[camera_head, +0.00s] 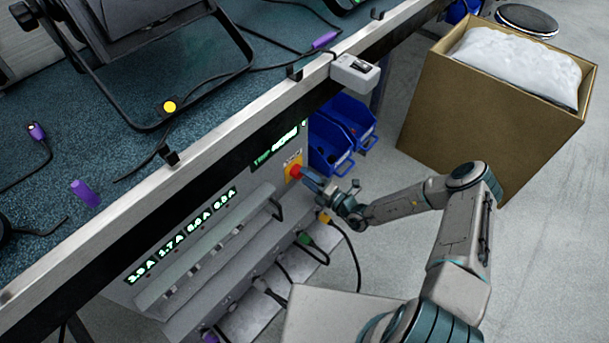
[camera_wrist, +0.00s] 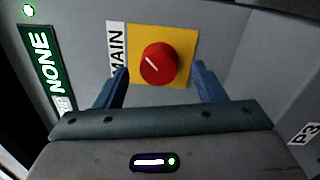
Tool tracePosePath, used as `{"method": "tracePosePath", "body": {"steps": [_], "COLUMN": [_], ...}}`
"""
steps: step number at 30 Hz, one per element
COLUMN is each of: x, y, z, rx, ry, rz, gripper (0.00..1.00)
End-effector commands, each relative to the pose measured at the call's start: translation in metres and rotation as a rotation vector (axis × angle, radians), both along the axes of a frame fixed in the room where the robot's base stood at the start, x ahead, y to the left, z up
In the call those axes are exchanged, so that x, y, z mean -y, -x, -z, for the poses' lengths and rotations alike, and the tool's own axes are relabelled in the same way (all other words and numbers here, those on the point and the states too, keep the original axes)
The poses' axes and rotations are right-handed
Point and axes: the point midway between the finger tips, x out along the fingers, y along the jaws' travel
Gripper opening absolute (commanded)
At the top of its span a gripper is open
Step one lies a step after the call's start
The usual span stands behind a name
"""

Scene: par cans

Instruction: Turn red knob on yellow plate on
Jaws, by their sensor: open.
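The red knob (camera_wrist: 158,65) sits on a square yellow plate (camera_wrist: 181,41) on the front of a grey cabinet. A white line on the knob lies diagonally. A label reading MAIN (camera_wrist: 117,48) is beside the plate. In the head view the knob (camera_head: 296,171) shows small at the cabinet's upper right, on the yellow plate (camera_head: 289,164). My gripper (camera_wrist: 160,80) is open, with its blue fingers on either side of the knob in the wrist view. I cannot tell whether a finger touches it. In the head view my gripper (camera_head: 308,180) is right at the knob.
A green-lit display (camera_wrist: 44,62) reads NONE. A protruding handle bar (camera_head: 205,247) crosses the cabinet front, with cables below. The bench edge (camera_head: 225,125) overhangs above. Blue bins (camera_head: 335,130) and a cardboard box (camera_head: 480,125) stand to the right.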

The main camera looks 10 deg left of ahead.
Motion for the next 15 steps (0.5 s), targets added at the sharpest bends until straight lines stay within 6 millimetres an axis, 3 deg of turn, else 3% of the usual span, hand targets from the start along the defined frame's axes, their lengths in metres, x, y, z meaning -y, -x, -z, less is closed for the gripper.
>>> {"method": "tracePosePath", "body": {"steps": [9, 15], "x": [0.064, 0.091], "y": [0.037, 0.054], "z": [0.002, 0.006], "rx": [-0.003, -0.003], "ry": [0.000, 0.000], "rz": [0.003, 0.001], "gripper": [0.64, 0.64]}}
